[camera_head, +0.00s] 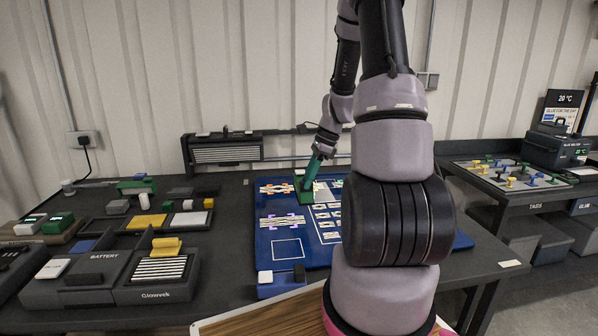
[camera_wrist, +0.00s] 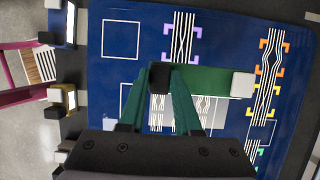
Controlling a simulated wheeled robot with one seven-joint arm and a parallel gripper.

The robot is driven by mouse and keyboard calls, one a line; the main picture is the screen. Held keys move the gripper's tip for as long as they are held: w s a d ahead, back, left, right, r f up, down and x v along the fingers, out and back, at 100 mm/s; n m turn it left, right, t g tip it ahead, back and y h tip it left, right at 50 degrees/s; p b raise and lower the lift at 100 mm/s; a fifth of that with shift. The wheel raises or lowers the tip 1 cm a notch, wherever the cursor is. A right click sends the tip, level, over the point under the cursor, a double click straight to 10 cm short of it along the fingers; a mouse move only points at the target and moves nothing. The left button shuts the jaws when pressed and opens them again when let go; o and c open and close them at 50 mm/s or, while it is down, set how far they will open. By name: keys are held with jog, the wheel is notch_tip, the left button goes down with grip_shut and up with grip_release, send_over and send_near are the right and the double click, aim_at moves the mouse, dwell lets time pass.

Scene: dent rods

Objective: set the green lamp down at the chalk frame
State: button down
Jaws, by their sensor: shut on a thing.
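The green lamp is a green bar (camera_wrist: 208,80) with a black block at one end and a pale block at the other. My gripper (camera_wrist: 160,72) is shut on its black end, between green fingers. In the head view the lamp (camera_head: 306,192) shows small under my gripper (camera_head: 309,181), over the far left part of the blue mat. I cannot tell whether it touches the mat. The chalk frame, a white square outline (camera_head: 287,249), is empty near the mat's front left. In the wrist view the frame (camera_wrist: 121,39) lies up and left of the lamp.
Purple brackets (camera_head: 282,222) and orange brackets (camera_head: 277,188) surround striped patches on the mat. A white block (camera_head: 265,277) and a black block (camera_head: 299,272) sit at its front edge. Left are grey trays, with a yellow piece (camera_head: 167,246). My arm hides the mat's right part.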

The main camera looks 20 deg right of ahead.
jog(key=shift+w+f, duration=0.2)
jog(key=shift+w, duration=0.05)
jog(key=shift+f, duration=4)
jog(key=shift+f, duration=0.45)
jog(key=c, duration=0.5)
grip_release()
jog(key=v, duration=1.1)
notch_tip(320, 180, up, 9)
jog(key=n+t, duration=0.1)
jog(key=n, duration=0.3)
send_over(307, 204)
jog(key=s+a+r+n+t+h, duration=0.1)
jog(key=s+a+r+n+h, duration=0.1)
jog(key=s+a+r+n, duration=0.5)
jog(key=s+a+r+n+t, duration=0.1)
jog(key=s+r+n, duration=0.1)
jog(key=s+r, duration=0.1)
jog(key=s+a+r+n+t, duration=0.1)
jog(key=s+a+r+n, duration=0.1)
jog(key=s+r, duration=0.2)
jog(key=s+a+r+n+t, duration=0.2)
jog(key=s+r, duration=0.1)
jog(key=shift+s+a+r, duration=0.2)
jog(key=shift+s, duration=0.2)
